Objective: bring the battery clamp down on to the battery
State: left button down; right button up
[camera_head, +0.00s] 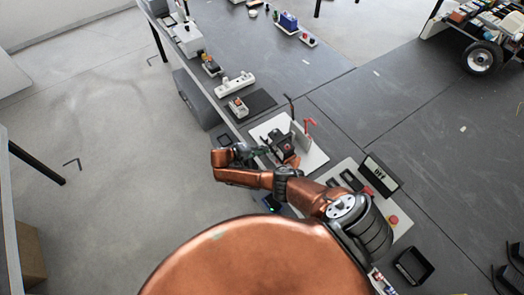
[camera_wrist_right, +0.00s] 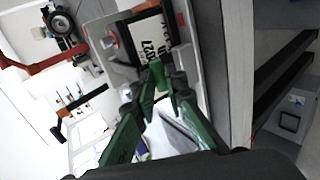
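My right gripper (camera_head: 250,152) is at the left edge of a white board (camera_head: 312,157), beside a dark block (camera_head: 284,148) that looks like the battery. An upright plate with a red lever (camera_head: 309,123) and a black rod (camera_head: 289,104) stands behind the block; which part is the clamp I cannot tell for sure. In the right wrist view my green fingers (camera_wrist_right: 157,76) come together at the tips, with nothing clearly held. Just beyond them is a black-framed white label (camera_wrist_right: 150,46) reading "2027". A red bar (camera_wrist_right: 35,58) crosses the upper left there. My left gripper is not in view.
A second board with a red button (camera_head: 393,220) and a black-framed sign (camera_head: 381,172) lies to the right. A black open box (camera_head: 413,265) is nearer. A black mat (camera_head: 258,102) and a white power strip (camera_head: 235,85) are farther back.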

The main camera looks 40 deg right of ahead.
jog(key=o, duration=0.3)
jog(key=shift+s+a+f, duration=0.1)
jog(key=shift+a+f, duration=0.05)
jog(key=shift+f, duration=0.45)
jog(key=shift+s+a+f, duration=0.1)
jog(key=shift+f, duration=0.5)
jog(key=shift+o, duration=0.8)
jog(key=shift+w+d, duration=0.1)
jog(key=r+v, duration=0.1)
jog(key=v, duration=1.1)
jog(key=shift+w+d, duration=0.15)
jog(key=shift+d, duration=0.1)
jog(key=shift+f, duration=0.1)
